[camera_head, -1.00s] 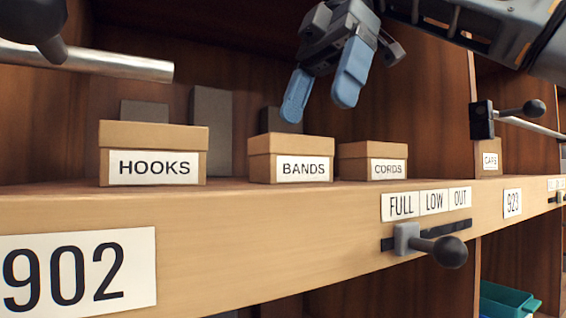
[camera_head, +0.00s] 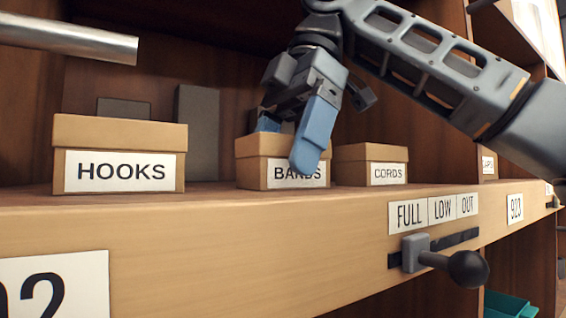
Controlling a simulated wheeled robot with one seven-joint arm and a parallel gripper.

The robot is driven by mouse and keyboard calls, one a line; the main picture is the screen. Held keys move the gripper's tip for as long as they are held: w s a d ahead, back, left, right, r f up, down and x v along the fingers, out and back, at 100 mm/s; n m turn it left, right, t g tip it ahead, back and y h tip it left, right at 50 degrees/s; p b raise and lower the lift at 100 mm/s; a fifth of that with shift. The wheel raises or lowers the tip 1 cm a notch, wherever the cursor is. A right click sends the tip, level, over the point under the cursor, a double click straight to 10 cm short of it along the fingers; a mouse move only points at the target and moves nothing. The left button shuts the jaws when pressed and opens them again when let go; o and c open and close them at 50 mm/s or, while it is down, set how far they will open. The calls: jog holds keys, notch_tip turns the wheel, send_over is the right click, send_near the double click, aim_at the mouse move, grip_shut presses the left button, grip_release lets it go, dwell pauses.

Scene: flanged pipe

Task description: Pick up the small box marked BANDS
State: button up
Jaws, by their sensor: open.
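The small cardboard box marked BANDS (camera_head: 257,175) stands upright on the wooden shelf, between two other boxes. Its label is partly covered by one finger. My gripper (camera_head: 288,145) is open and reaches down at this box from above. One blue finger hangs in front of the box's label. The other blue finger shows only in part, behind the top edge of the box's lid. Whether either finger touches the box cannot be told.
A box marked HOOKS (camera_head: 118,153) stands to the left and a box marked CORDS (camera_head: 370,165) close to the right. Dark grey blocks (camera_head: 198,130) stand behind. A slider with a dark knob (camera_head: 467,268) sticks out of the shelf front. A metal rod (camera_head: 70,37) crosses the upper left.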

jog(key=shift+s+a+f, duration=0.1)
jog(key=shift+a+f, duration=0.05)
jog(key=shift+f, duration=0.25)
jog(key=shift+f, duration=0.1)
jog(key=c, duration=1.2)
jog(key=shift+c, duration=0.4)
jog(key=shift+r, duration=0.2)
